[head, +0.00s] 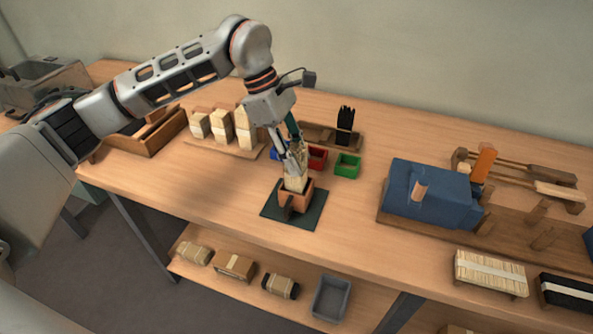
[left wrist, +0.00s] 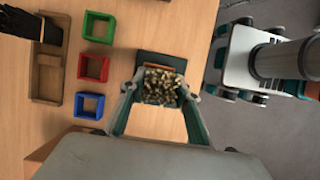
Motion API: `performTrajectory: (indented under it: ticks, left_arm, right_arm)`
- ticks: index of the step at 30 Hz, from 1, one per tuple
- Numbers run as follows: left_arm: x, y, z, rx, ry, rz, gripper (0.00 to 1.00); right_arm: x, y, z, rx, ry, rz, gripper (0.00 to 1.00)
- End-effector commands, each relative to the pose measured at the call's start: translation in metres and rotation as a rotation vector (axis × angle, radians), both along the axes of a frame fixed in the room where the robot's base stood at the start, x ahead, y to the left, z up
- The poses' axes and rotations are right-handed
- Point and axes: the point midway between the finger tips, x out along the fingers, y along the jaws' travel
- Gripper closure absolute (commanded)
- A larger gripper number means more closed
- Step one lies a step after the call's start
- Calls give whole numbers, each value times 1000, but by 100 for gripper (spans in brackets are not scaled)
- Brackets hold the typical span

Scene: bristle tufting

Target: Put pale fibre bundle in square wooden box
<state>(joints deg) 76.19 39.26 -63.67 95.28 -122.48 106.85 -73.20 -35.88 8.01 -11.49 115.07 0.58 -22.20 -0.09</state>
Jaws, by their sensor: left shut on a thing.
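The pale fibre bundle (head: 296,184) stands about upright between the fingers of my left gripper (head: 291,165), which is shut on it. Its lower end is at the opening of the square wooden box (head: 296,201); the box's front wall hides whether it touches the bottom. The box sits on a dark green mat (head: 308,217) near the table's front edge. In the left wrist view I look down on the bundle's speckled top end (left wrist: 160,86) between the two fingers, and the bundle hides most of the box. My right gripper is in neither view.
Red (head: 316,157), green (head: 347,165) and blue (left wrist: 89,105) small square trays lie behind the box. A black bristle bundle (head: 345,122) stands in a wooden holder (head: 318,133). Several pale blocks (head: 222,128) stand back left. A blue machine (head: 428,193) occupies the right.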

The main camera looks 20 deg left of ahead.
Motion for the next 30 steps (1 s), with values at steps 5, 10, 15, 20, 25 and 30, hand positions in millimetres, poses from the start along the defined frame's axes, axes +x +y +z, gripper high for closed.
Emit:
performTrajectory:
  ticks: [5, 10, 15, 20, 25, 30]
  left_arm:
    - [0, 0, -11, -2, 1, 0, 91]
    - [-1, -1, -37, -1, 3, -1, 91]
    - [0, 0, -44, -1, -3, -1, 91]
    - [0, 0, -44, -1, -3, -1, 91]
    - [0, 0, -47, 0, -1, -1, 61]
    - [0, 0, -47, 0, -1, -1, 52]
  right_arm:
    - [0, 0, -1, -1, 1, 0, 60]
    - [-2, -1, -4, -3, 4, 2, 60]
    - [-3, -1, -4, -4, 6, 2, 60]
    - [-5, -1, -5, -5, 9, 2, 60]
    - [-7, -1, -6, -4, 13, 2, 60]
    - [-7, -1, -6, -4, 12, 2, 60]
